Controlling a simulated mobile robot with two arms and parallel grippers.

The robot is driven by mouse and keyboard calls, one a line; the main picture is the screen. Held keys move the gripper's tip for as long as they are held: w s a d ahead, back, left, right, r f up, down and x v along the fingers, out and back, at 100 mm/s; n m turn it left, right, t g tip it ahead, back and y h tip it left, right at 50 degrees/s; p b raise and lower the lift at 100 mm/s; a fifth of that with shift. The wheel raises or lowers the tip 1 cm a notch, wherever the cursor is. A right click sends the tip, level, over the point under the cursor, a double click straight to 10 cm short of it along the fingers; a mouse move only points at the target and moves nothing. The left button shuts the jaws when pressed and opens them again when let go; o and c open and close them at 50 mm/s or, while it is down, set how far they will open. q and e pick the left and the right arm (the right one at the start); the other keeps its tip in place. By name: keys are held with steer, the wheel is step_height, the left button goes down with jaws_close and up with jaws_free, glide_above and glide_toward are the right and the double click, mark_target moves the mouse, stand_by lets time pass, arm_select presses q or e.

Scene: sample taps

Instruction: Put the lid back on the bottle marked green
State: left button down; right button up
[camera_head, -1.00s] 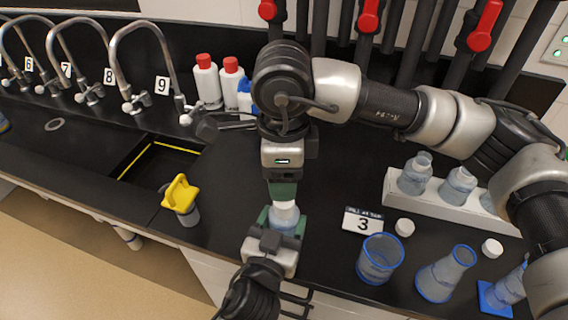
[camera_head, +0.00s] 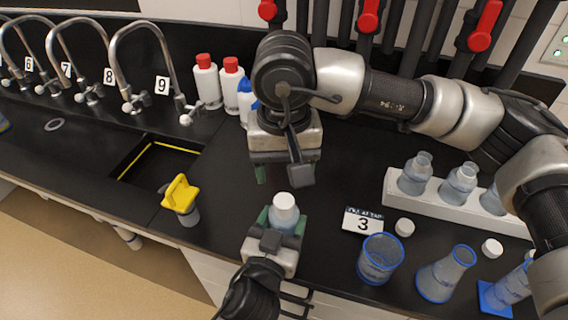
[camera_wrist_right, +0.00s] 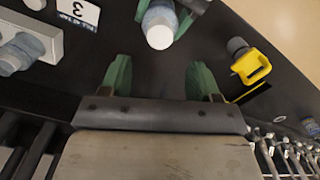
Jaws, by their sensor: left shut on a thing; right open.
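A clear bottle (camera_head: 289,224) with bluish contents stands upright near the counter's front edge. My left gripper (camera_head: 283,219) is shut around its body. A white lid (camera_head: 285,201) sits on top of the bottle's neck; I cannot tell how tight it is. The lid (camera_wrist_right: 159,33) and part of the bottle (camera_wrist_right: 160,7) also show in the right wrist view. My right gripper (camera_head: 281,172) is open and empty, behind and apart from the lid; its green fingers (camera_wrist_right: 159,77) are spread in the wrist view. No green marking is readable on the bottle, whose sides are mostly hidden.
A white rack (camera_head: 439,200) holds several bottles at right. A sign with 3 (camera_head: 363,221), two loose white lids (camera_head: 405,227) (camera_head: 492,248), a beaker (camera_head: 379,260) and a flask (camera_head: 443,275) stand nearby. A yellow-topped container (camera_head: 181,196) is left, by the sink (camera_head: 157,165).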

mark_target(284, 200)
steer(key=shift+f, duration=4.05)
